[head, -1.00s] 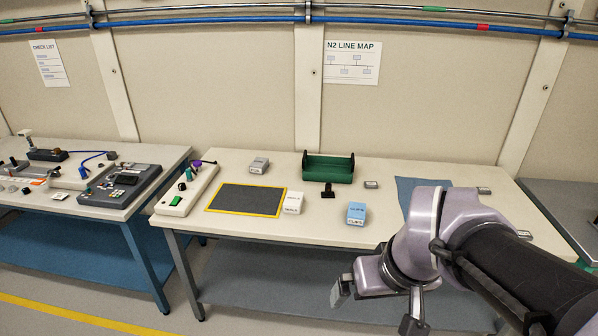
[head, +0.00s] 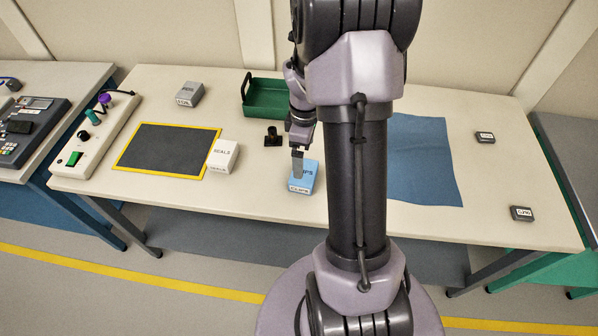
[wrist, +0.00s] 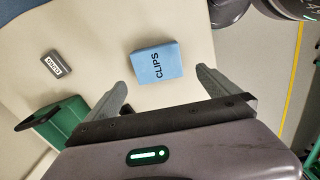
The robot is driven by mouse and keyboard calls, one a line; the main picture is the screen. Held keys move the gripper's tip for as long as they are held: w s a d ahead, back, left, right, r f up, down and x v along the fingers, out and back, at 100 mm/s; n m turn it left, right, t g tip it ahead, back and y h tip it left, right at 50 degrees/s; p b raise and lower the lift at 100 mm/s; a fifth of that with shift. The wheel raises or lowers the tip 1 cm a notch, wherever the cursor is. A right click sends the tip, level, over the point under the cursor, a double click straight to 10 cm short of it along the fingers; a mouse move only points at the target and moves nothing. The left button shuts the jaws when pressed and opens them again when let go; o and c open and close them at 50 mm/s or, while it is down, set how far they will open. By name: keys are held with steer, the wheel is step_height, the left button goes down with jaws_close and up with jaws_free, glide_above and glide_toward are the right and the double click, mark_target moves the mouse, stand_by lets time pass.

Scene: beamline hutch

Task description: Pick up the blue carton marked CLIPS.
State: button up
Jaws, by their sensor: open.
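The blue carton marked CLIPS (head: 307,178) stands on the cream table near its front edge, partly covered by my gripper in the head view. In the wrist view the carton (wrist: 156,64) lies ahead of and between my two fingers, apart from both. My gripper (head: 297,165) is above the carton in the head view. In the wrist view its fingers (wrist: 160,86) are spread wide with nothing between them.
A white SEALS carton (head: 223,156) stands left of the blue carton, beside a yellow-edged dark mat (head: 168,148). A black fixture (head: 274,136) and a green tray (head: 268,98) lie behind. A blue cloth (head: 425,160) lies on the right.

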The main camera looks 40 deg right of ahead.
steer(key=f+b, duration=0.1)
steer(key=f, duration=0.2)
steer(key=f+b, duration=0.2)
steer(key=f, duration=0.2)
steer(key=f+b, duration=0.1)
steer(key=f, duration=0.3)
steer(key=shift+w+d+b, duration=0.2)
steer(key=shift+d+b, duration=0.05)
steer(key=shift+b, duration=0.05)
steer(key=shift+r, duration=0.15)
steer(key=shift+c, duration=0.9)
steer(key=c, duration=1)
